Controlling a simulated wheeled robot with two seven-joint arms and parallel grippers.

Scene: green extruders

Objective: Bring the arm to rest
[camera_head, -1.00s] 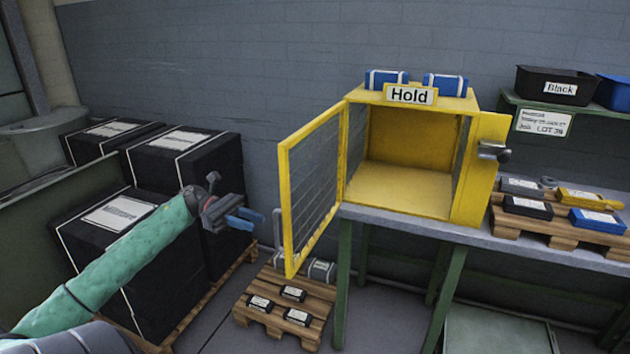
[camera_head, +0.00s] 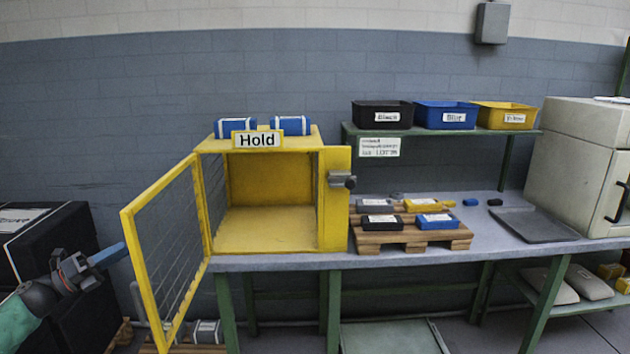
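My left gripper (camera_head: 112,254) shows at the lower left, with its blue fingers pointing right towards the open mesh door (camera_head: 168,250) of the yellow Hold cabinet (camera_head: 265,230). The fingers look close together, but the view does not show whether they are open or shut. I see nothing held in them. Part of my green-sleeved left arm shows in the bottom left corner. My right gripper is out of view. The cabinet stands on the bench and its inside looks empty.
The bench (camera_head: 460,257) bears a wooden pallet (camera_head: 410,240) with several small devices and a dark tray (camera_head: 535,225). Black, blue and yellow bins stand on the shelf (camera_head: 440,131). Black-wrapped boxes (camera_head: 50,240) stand behind my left arm. A beige machine (camera_head: 575,170) is at right.

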